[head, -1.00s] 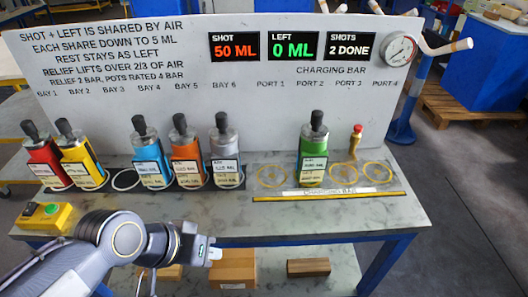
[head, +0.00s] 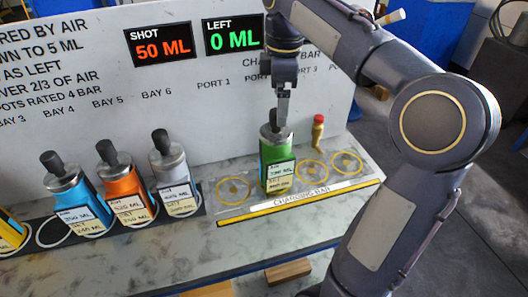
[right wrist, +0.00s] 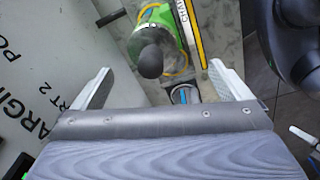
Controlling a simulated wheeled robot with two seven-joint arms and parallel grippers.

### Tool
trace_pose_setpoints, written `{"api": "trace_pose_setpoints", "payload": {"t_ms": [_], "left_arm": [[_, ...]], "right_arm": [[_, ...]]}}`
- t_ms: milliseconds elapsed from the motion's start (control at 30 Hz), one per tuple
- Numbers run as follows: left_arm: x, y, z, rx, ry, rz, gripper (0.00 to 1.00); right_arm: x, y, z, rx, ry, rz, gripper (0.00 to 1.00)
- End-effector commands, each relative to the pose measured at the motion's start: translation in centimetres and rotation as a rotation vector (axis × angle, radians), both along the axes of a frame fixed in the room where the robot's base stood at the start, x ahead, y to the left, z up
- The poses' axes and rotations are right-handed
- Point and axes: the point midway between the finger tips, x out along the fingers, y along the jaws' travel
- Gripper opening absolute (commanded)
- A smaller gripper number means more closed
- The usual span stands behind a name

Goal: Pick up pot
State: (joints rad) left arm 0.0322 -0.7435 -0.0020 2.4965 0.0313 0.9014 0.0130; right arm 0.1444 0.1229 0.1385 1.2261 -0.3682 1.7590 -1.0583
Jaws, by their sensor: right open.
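The green pot (head: 278,165) stands upright at a charging port on the bench, with a grey metal top and a dark knob. My right gripper (head: 283,118) points down right at the top of this pot and partly covers it. In the right wrist view the pot (right wrist: 158,20) lies ahead with its dark knob (right wrist: 151,61) between the lines of the two spread fingers. The right gripper (right wrist: 163,82) is open and holds nothing. I cannot tell whether a finger touches the knob. My left gripper is out of view.
Blue (head: 72,197), orange (head: 124,188) and grey-white (head: 174,178) pots stand in the bays to the left. A red-topped yellow fitting (head: 318,132) stands close right of the green pot. The panel (head: 80,100) rises behind. The bench front (head: 160,255) is clear.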

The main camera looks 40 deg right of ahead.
Motion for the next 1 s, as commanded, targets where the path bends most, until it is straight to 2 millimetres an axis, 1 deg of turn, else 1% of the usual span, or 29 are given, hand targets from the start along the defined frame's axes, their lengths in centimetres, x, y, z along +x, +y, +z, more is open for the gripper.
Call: {"api": "trace_pose_setpoints", "payload": {"t_ms": [33,100,367,500,633,733,933,967,1000], "left_arm": [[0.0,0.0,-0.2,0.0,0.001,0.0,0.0],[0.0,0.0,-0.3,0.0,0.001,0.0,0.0],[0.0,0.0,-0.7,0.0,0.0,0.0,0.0],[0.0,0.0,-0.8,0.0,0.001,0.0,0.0],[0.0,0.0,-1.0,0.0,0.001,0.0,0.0],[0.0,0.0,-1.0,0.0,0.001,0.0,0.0],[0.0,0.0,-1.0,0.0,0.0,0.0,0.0],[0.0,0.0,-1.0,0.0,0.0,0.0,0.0],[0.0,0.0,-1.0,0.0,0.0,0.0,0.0]], "right_arm": [[0.4,-0.2,-0.3,-0.003,0.013,0.016,0.97],[0.6,-0.4,-0.6,-0.006,0.02,0.028,0.97],[0.5,-0.3,-3.4,-0.006,0.022,0.031,0.97],[0.4,-0.2,-5.6,-0.006,0.023,0.03,0.97],[0.4,-0.1,-7.2,-0.005,0.021,0.031,0.97],[0.4,-0.1,-7.7,-0.005,0.018,0.03,0.97],[0.5,-0.1,-7.8,-0.005,0.018,0.03,0.97],[0.5,-0.1,-7.8,-0.005,0.018,0.03,0.94],[0.5,-0.1,-7.8,-0.005,0.018,0.03,0.89]]}}
